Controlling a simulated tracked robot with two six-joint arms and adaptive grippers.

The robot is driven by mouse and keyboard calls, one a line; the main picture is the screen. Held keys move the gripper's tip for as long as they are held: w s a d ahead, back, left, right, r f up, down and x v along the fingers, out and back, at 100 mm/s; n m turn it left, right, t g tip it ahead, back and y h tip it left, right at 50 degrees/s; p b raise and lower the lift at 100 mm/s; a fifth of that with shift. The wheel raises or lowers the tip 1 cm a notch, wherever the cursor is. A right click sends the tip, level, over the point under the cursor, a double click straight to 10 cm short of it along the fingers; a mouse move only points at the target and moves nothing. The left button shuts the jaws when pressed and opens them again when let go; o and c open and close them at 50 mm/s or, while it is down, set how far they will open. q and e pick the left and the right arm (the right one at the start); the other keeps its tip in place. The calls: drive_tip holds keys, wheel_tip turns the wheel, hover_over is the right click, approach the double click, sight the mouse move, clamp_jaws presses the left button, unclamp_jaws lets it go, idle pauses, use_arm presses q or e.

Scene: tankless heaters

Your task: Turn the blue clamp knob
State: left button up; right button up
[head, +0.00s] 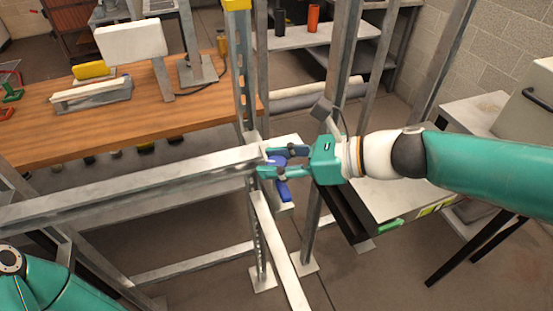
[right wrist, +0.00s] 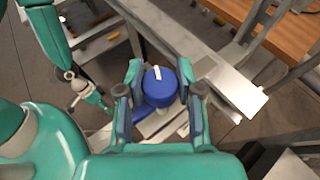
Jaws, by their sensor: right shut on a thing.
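The blue clamp knob (right wrist: 160,92) is a round blue cap with a white mark on top, in the right wrist view. It sits at the end of a grey metal beam (head: 130,185). My right gripper (head: 275,166) reaches in from the right in the head view and is shut on the knob, one finger on each side. Blue clamp parts (head: 283,190) show around the fingers, which hide part of the knob. What looks like my left gripper (right wrist: 88,97) is small at the left of the right wrist view, apart from the knob; its fingers are unclear.
Steel uprights (head: 340,90) stand close behind and beside my right gripper. A wooden workbench (head: 190,115) with tools and a white panel (head: 132,40) is at the back left. A grey cabinet (head: 530,95) is at the right.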

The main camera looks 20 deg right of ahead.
drive_tip(key=shift+w+r+n+g+y+p, duration=0.15)
drive_tip(key=shift+n+g+y+p, duration=0.55)
drive_tip(key=shift+n+g+p, duration=0.4)
drive_tip(key=shift+n+g, duration=0.4)
drive_tip(key=o, duration=1.2)
drive_tip(key=shift+d, duration=0.1)
drive_tip(key=v, duration=1.1)
drive_tip(key=shift+s+d, duration=0.3)
drive_tip(key=shift+d, duration=0.15)
drive_tip(key=shift+f, duration=0.25)
